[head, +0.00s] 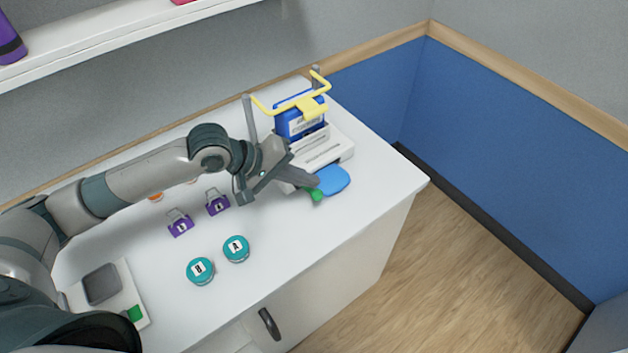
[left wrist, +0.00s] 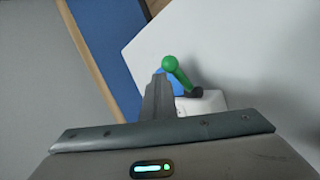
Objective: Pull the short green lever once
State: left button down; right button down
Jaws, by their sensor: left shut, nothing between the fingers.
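The short green lever (head: 317,195) is at the front of the white device (head: 322,150), mostly hidden behind my left gripper in the head view. In the left wrist view the lever (left wrist: 178,74) shows a round green knob, a short stem and a dark base. My left gripper (head: 314,181) is shut and empty, with its fingertips right by the lever. In the left wrist view the shut fingers (left wrist: 159,82) lie just left of the stem, close to the knob. I cannot tell whether they touch. My right gripper is not in view.
A blue pad (head: 332,180) lies beside the lever. Purple tags (head: 217,203) and teal discs A (head: 236,249) and B (head: 200,270) sit on the white counter (head: 290,245). The counter's front right is clear.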

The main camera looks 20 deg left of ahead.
pick_arm(q)
jog(key=shift+w+a+r+p, duration=0.15)
jog(key=shift+a+r+p, duration=0.05)
jog(key=shift+r+p, duration=0.3)
jog(key=shift+w+a+r+p, duration=0.15)
jog(key=shift+a+r+p, duration=0.05)
jog(key=shift+r+p, duration=0.25)
jog(key=shift+w+a+r+p, duration=0.25)
jog(key=shift+a+r+p, duration=0.1)
jog(key=shift+r+p, duration=0.45)
jog(key=shift+w+a+r+p, duration=0.3)
jog(key=shift+r+p, duration=0.35)
jog(key=shift+p, duration=0.1)
jog(key=shift+w+a+r+p, duration=0.25)
jog(key=shift+a+r+p, duration=0.1)
jog(key=shift+r+p, duration=0.45)
jog(key=shift+f, duration=0.15)
